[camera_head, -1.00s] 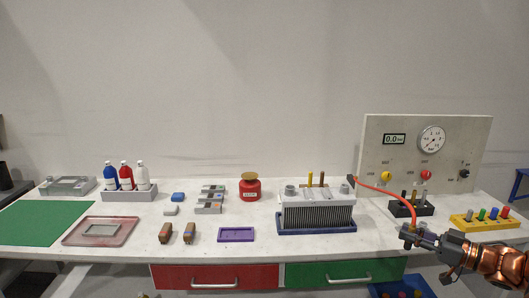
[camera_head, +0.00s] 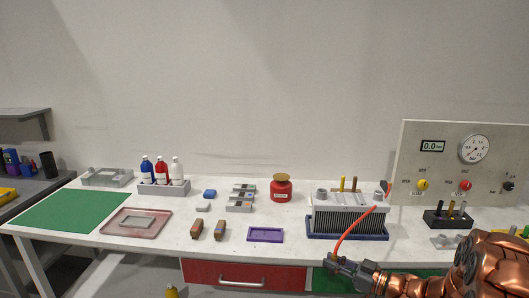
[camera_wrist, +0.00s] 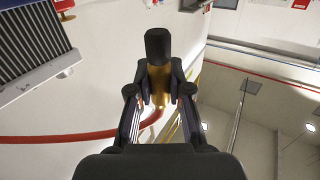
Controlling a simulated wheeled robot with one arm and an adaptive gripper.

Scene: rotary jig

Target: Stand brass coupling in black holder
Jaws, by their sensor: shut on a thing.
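My gripper (camera_head: 335,262) is shut on the brass coupling, in front of the bench's front edge, left of and below the black holder. In the wrist view the coupling (camera_wrist: 160,88) is a brass cylinder with a black end (camera_wrist: 158,45), gripped between both fingers (camera_wrist: 159,92). An orange-red hose (camera_head: 352,222) runs from the gripper up to the panel's left edge; the hose also shows in the wrist view (camera_wrist: 70,138). The black holder (camera_head: 436,222) stands on the bench in front of the gauge panel, with several upright pieces in it.
A finned grey block (camera_head: 348,218) on a blue tray (camera_head: 340,237) stands above my gripper in the picture. The gauge panel (camera_head: 430,165) is behind the holder. A purple tray (camera_head: 265,240) lies to the left. My arm covers the bench's right front.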

